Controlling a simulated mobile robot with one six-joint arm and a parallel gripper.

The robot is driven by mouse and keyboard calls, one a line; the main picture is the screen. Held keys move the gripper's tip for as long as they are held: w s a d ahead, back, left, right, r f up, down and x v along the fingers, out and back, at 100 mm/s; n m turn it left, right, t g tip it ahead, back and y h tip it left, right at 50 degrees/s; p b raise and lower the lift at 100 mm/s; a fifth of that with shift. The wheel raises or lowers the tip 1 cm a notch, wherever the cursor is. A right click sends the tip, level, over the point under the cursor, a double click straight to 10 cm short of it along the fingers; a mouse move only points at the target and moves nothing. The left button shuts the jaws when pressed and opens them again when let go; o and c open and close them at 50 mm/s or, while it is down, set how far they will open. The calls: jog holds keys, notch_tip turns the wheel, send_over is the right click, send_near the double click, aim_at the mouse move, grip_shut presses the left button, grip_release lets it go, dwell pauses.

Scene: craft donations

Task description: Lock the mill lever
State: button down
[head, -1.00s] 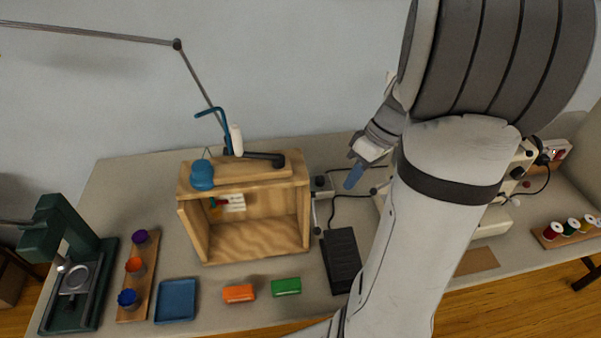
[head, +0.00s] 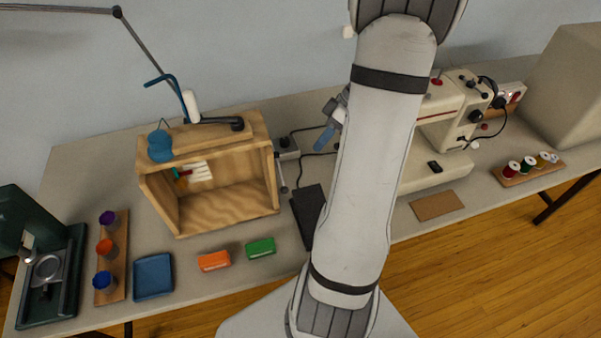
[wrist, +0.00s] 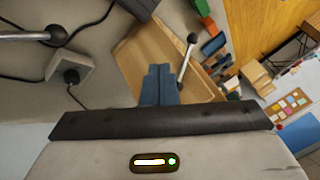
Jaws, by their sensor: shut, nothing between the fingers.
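A metal lever with a dark ball knob (wrist: 191,40) shows in the wrist view, beside the wooden box (wrist: 150,50). In the head view a thin lever (head: 281,178) hangs along the right side of the open-fronted wooden box (head: 160,202). I cannot tell for sure which part is the mill. My gripper (head: 324,142) has blue fingers and is to the right of the box in the head view. In the wrist view its fingers (wrist: 160,80) are shut and empty, left of the lever and apart from its knob. My arm hides part of the table.
A grey switch box (head: 287,149) with cables is behind the lever. A black pedal (head: 307,208), a green block (head: 261,248), an orange block (head: 214,261) and a blue tray (head: 153,277) lie in front. A sewing machine (head: 450,105) stands at right, a green press (head: 50,280) at left.

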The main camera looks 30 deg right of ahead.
aim_at(281, 175)
jog(key=p+x, duration=0.1)
jog(key=x, duration=0.7)
jog(key=shift+a+f, duration=0.25)
jog(key=shift+a, duration=0.05)
jog(key=s+a, duration=0.1)
jog(key=s+a+p, duration=0.1)
jog(key=a, duration=0.1)
jog(key=shift+a+r+p, duration=0.15)
jog(key=shift+p, duration=0.15)
